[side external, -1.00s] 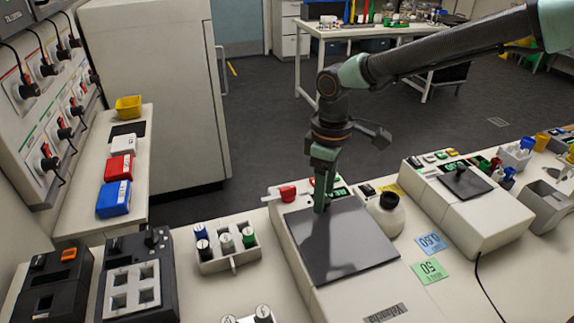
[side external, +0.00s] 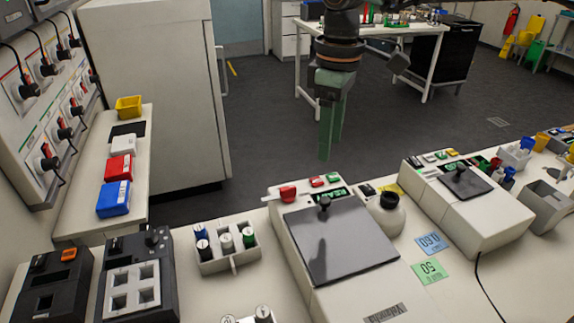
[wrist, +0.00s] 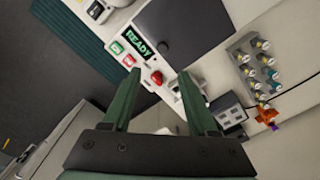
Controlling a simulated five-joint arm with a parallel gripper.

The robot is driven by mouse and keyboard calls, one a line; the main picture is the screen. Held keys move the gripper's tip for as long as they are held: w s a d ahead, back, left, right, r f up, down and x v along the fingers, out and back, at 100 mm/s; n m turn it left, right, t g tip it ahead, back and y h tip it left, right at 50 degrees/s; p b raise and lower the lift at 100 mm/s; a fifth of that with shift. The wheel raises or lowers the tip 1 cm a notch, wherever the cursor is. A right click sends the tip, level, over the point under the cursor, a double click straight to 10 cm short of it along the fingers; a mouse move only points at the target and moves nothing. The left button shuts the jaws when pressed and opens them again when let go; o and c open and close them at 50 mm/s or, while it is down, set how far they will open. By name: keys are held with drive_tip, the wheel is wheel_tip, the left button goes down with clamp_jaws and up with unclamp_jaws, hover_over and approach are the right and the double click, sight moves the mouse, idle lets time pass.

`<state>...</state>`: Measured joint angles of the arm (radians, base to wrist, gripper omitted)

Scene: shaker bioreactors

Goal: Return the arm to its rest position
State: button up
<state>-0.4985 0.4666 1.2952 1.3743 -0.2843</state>
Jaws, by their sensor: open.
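My gripper (side external: 327,152) hangs from the upper middle of the side view, its green fingers pointing down. It is empty and well above the bench, behind the shaker from this camera. In the wrist view the two green fingers (wrist: 161,88) are apart with nothing held between them. The near white shaker (side external: 362,293) has a dark flat lid (side external: 345,250) with a black knob (side external: 324,201); the lid lies down over it. The wrist view shows its display (wrist: 141,43) reading READY, with green and red buttons beside it.
A second shaker (side external: 478,213) stands to the right. A rack of capped vials (side external: 229,263) is left of the near shaker, with a black-capped round vessel (side external: 388,218) to its right. A side shelf holds coloured boxes (side external: 114,198). Dark open floor lies behind the bench.

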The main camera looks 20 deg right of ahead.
drive_tip(key=s+d+r+m+t, duration=0.1)
drive_tip(key=s+d+r+m, duration=0.1)
drive_tip(key=d, duration=0.5)
drive_tip(key=s+d+r+m+t, duration=0.2)
drive_tip(key=s+d+r, duration=0.1)
drive_tip(key=d, duration=0.3)
drive_tip(key=s+d+f+m+t, duration=0.2)
drive_tip(key=s+d+m, duration=0.3)
drive_tip(key=s+d, duration=0.3)
drive_tip(key=shift+s+d+f+t, duration=0.3)
drive_tip(key=shift+d+f, duration=0.5)
drive_tip(key=shift+d, duration=0.15)
